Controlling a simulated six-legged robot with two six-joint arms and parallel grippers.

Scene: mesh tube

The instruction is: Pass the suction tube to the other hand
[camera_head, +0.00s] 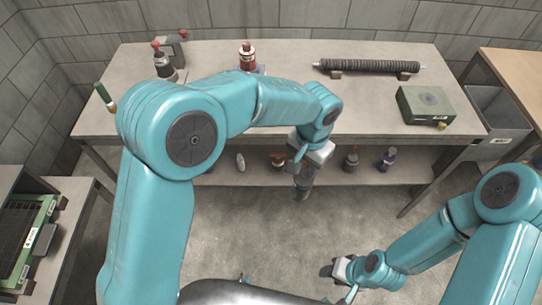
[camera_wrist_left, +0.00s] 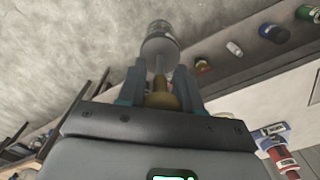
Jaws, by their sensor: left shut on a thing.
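The suction tube appears to be the grey, partly clear cylinder with a brass-coloured end in the left wrist view (camera_wrist_left: 160,45). My left gripper (camera_wrist_left: 160,88) is shut on its brass end, and the cylinder points away from the jaws. In the head view my left gripper (camera_head: 302,166) is in front of the bench, and the tube (camera_head: 303,187) hangs below it over the floor. My right gripper (camera_head: 332,271) is low at the bottom centre-right, apart from the tube; its jaws are too small and dark to judge.
A workbench (camera_head: 290,90) spans the back, with a dark ribbed roll (camera_head: 367,66), a green box (camera_head: 425,104), a red bottle (camera_head: 247,56) and a dark device (camera_head: 172,50). A grey bin (camera_head: 497,123) is at right. Floor between my arms is clear.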

